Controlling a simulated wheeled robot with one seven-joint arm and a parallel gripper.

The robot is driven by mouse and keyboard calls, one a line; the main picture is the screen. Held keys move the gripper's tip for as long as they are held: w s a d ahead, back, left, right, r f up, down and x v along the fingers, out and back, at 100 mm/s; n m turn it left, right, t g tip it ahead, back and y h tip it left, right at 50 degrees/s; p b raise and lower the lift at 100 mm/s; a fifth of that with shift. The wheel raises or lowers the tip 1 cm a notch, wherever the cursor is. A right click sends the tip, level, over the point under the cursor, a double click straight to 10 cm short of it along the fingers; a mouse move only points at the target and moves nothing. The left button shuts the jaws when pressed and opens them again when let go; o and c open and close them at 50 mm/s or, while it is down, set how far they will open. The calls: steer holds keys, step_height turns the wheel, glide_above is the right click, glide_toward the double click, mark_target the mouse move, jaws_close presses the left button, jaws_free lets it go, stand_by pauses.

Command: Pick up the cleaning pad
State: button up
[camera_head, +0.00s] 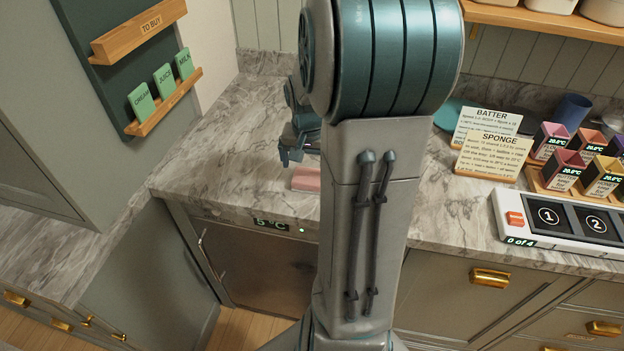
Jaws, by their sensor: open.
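A pink block, which looks like the cleaning pad (306,179), lies on the marble counter (235,165) left of my arm. Its right part is hidden behind my arm. My gripper (291,158) is above and slightly left of the pad, pointing down. It is open with nothing seen between its fingers. The gap between the fingertips and the pad is too small to judge.
Recipe cards (489,140) and several small labelled boxes (560,168) stand on the counter at right. A white panel with numbered pads (562,222) lies before them. A to-buy board (140,70) hangs at left. The counter left of my gripper is clear.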

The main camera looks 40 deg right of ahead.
steer(key=shift+w+d+f+p, duration=0.1)
steer(key=shift+d+f+p, duration=0.05)
steer(key=shift+f, duration=0.65)
steer(key=shift+w+d+f+p, duration=0.1)
steer(key=shift+w+d+f, duration=0.1)
steer(key=shift+f, duration=0.65)
steer(key=shift+w+d+f+p, duration=0.1)
steer(key=shift+d+f+p, duration=0.05)
steer(key=shift+f, duration=0.65)
steer(key=c, duration=0.7)
